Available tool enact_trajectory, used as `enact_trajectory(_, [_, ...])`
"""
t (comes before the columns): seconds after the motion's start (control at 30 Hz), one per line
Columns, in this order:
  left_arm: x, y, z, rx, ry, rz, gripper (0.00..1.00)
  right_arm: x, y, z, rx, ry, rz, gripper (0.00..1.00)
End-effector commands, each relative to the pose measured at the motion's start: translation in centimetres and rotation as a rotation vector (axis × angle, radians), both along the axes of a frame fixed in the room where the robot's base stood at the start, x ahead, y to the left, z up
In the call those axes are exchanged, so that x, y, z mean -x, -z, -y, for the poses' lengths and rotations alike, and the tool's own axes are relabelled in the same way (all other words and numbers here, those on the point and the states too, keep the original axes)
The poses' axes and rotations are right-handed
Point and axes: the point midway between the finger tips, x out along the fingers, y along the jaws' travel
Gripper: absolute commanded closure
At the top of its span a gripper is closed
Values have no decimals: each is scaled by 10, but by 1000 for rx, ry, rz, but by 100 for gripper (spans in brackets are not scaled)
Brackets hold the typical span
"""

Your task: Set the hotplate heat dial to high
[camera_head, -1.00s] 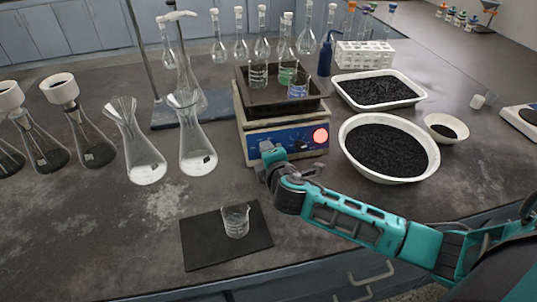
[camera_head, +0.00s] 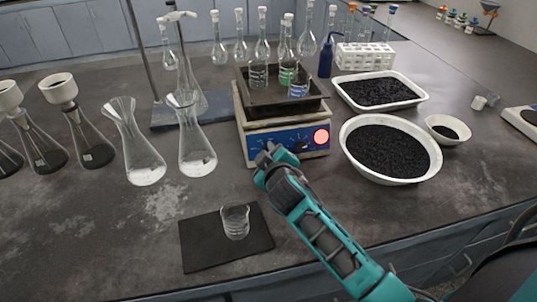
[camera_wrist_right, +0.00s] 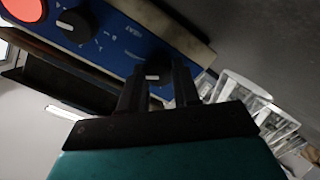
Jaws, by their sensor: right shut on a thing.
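The hotplate (camera_head: 288,141) stands mid-bench with a blue front panel and a lit red light (camera_head: 320,136). In the right wrist view its panel (camera_wrist_right: 175,35) shows at a slant with two black dials. One dial (camera_wrist_right: 75,25) is free, beside the red light (camera_wrist_right: 25,8). The heat dial (camera_wrist_right: 153,73) sits between the fingertips of my right gripper (camera_wrist_right: 158,75), which is shut on it. The dial settings are too small to read. In the head view my right gripper (camera_head: 268,154) is at the panel's left part and hides that dial. My left gripper is out of view.
A dark tray (camera_head: 262,103) with glassware sits on the hotplate. Glass flasks (camera_head: 196,155) stand left of it. A white bowl of black grains (camera_head: 390,150) is close at right. A beaker (camera_head: 235,222) stands on a black mat (camera_head: 200,250) in front.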

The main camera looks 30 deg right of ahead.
Motion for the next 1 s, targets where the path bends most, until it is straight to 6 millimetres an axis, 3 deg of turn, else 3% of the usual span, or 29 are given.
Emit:
enact_trajectory(0.43, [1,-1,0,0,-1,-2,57,0,1,0,-270,113,67,99])
enact_trajectory(1.0, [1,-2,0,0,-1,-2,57,0,0,0,-341,142,87,99])
